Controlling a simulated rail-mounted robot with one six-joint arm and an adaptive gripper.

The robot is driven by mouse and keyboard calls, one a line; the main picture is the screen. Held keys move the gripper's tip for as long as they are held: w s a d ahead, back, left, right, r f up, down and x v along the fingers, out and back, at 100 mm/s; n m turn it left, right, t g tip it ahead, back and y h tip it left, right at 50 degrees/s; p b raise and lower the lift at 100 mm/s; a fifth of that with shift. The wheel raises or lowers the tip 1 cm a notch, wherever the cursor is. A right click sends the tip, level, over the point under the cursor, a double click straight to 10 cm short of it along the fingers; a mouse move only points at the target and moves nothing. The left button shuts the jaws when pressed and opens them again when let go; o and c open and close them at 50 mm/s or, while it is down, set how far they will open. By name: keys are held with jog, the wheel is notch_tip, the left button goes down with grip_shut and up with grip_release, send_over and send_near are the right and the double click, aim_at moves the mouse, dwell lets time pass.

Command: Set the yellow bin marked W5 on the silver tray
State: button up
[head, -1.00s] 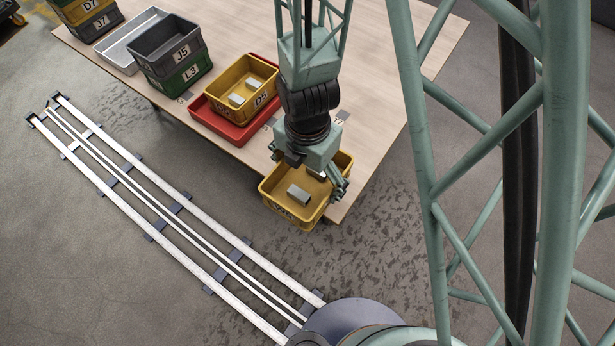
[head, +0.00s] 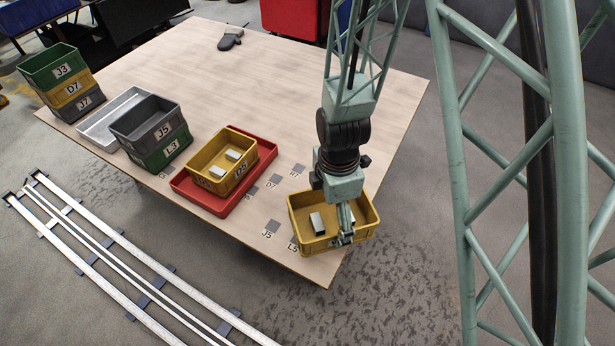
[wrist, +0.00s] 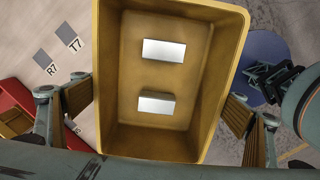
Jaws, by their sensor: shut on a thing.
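A yellow bin (head: 303,238) with two pale metal blocks inside is in my gripper at the table's right front corner. My gripper (head: 345,222) is shut on it and partly covers its front label, which I cannot read.
Grey bin J5 (head: 165,131) sits on green bin L3 (head: 172,148), right of the tray. A yellow bin D5 (head: 241,170) with blocks stands in a red tray (head: 268,150). Bins J3, D7 and J7 (head: 83,104) are stacked at far left. The table's back middle is clear except for a dark glove (head: 231,38).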

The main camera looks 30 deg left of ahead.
aim_at(368, 197)
jog(key=w+d+m, duration=0.2)
jog(key=w, duration=0.1)
jog(key=w+d+r+m+p, duration=0.1)
jog(key=w+d+m, duration=0.1)
jog(key=w, duration=0.1)
jog(key=w+d+r+m, duration=0.1)
jog(key=w+d+m, duration=0.2)
jog(key=shift+d, duration=0.1)
jog(key=w+d+r+m+p, duration=0.1)
jog(key=w+d+m, duration=0.4)
jog(key=d, duration=0.5)
jog(key=w+d+r+m+p, duration=0.2)
jog(key=w+d+r+m, duration=0.1)
jog(key=w+d+m, duration=0.3)
jog(key=w+d+r+m+p, duration=0.2)
jog(key=w+d+m, duration=0.3)
jog(key=d, duration=0.9)
jog(key=m, duration=0.3)
jog(key=shift+w+m, duration=0.15)
jog(key=shift+m, duration=0.25)
